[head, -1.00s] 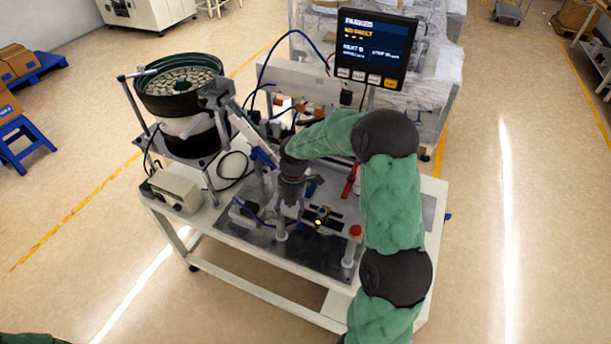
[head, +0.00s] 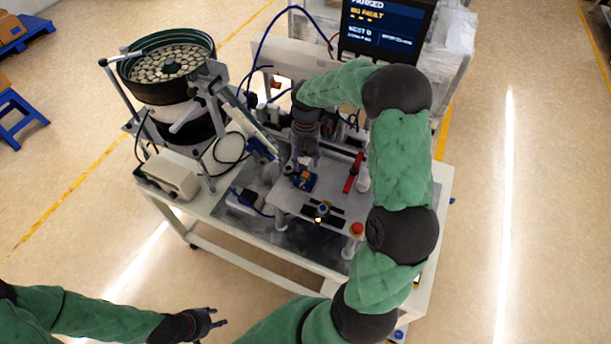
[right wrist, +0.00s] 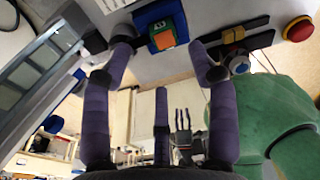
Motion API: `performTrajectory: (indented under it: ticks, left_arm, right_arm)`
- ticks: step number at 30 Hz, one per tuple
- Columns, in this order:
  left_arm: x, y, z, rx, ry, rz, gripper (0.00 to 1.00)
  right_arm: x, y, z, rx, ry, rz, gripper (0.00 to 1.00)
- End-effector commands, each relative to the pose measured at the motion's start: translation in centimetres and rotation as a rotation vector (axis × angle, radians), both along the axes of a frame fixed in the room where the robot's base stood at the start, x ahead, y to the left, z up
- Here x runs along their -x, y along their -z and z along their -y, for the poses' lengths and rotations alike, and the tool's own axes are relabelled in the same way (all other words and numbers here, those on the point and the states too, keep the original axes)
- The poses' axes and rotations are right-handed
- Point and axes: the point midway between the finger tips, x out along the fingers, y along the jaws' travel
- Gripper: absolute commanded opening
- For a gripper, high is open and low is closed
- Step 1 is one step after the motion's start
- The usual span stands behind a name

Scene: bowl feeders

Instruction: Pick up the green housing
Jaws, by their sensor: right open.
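A small part with green sides and an orange top face (right wrist: 165,32) sits in a blue holder (right wrist: 150,14) on the grey plate, just beyond my right fingertips in the right wrist view. In the head view the part (head: 304,176) is small, so I cannot tell how it sits in the holder. My right gripper (head: 306,160) points down just behind the part. In the right wrist view the right gripper (right wrist: 163,52) is open, its purple fingers spread either side of the part and nothing between them. My left gripper (head: 219,317) is open and empty, off the table's front.
A bowl feeder (head: 172,65) full of pale round parts stands at the left, its chute running toward the plate. A red lever (head: 354,172) and red button (head: 357,229) are right of the part. A screen (head: 388,28) stands behind. A grey control box (head: 168,177) is at left.

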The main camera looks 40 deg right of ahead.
Motion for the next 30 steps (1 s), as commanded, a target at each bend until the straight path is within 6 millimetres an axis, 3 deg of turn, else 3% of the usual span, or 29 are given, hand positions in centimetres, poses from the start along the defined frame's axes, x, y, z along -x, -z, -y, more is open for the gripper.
performTrajectory:
  ticks: [8,16,26,30]
  left_arm:
    - [0.0,-0.3,0.0,0.000,0.001,0.001,0.40]
    - [0.0,-0.8,0.0,0.000,0.001,0.001,0.40]
    - [0.0,-0.8,0.0,0.000,0.001,0.001,0.40]
    - [0.0,-0.8,0.0,0.000,0.001,0.001,0.40]
  right_arm:
    - [0.5,2.0,-0.1,-0.001,0.001,-0.004,0.59]
    - [1.1,5.5,-0.4,0.000,0.002,-0.003,0.59]
    - [1.1,6.1,-0.4,0.001,0.001,0.001,0.59]
    - [1.1,6.1,-0.4,0.001,0.001,0.001,0.20]
